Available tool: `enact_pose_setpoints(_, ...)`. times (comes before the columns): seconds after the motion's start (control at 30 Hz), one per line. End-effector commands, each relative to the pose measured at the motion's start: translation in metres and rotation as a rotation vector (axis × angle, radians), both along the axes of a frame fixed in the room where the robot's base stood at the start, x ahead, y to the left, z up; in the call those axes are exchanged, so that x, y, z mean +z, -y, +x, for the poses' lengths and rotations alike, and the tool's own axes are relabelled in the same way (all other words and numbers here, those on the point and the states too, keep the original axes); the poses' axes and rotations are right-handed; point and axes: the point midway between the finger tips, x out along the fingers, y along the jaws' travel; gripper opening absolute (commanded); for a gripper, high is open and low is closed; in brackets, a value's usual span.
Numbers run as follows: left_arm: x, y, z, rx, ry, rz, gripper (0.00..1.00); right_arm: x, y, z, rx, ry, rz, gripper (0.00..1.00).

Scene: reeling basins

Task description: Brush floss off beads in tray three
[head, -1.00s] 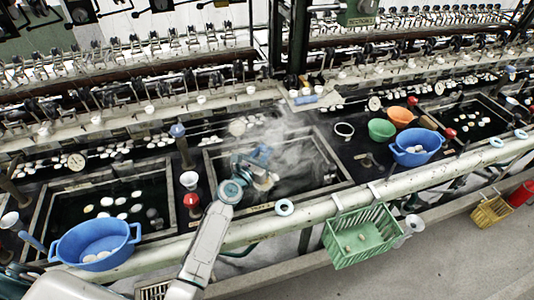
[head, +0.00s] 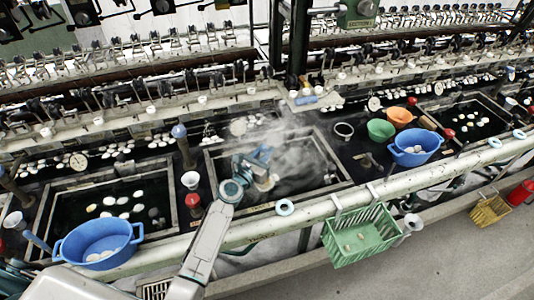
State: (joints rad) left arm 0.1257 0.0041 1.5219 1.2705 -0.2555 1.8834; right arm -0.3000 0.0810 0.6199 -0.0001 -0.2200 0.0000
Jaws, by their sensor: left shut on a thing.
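The left basin (head: 160,233) holds several white, cocoon-like beads (head: 108,201). The right basin (head: 506,113) also holds several pale beads (head: 484,122). No number on any basin can be read. My right gripper is not in view.
A blue tub (head: 70,246) stands at the front left, another blue tub (head: 428,141) at the right. Green (head: 379,127) and orange (head: 400,114) bowls stand beside it. A green basket (head: 350,222) hangs on the front rail (head: 310,208). Reeling machinery lines the back.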

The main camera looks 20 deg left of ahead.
Motion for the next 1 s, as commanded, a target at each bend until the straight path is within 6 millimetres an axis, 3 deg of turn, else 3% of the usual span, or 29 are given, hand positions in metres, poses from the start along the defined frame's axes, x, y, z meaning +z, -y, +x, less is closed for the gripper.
enact_pose_setpoints(0.03,0.01,0.001,0.0,0.0,0.002,-0.001,0.0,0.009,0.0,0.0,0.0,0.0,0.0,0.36)
enact_pose_setpoints(0.7,0.055,0.004,-0.004,0.0,0.001,-0.002,0.0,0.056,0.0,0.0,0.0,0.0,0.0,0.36)
enact_pose_setpoints(1.0,0.074,0.005,-0.006,0.0,0.003,-0.001,0.0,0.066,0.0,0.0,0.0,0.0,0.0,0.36)
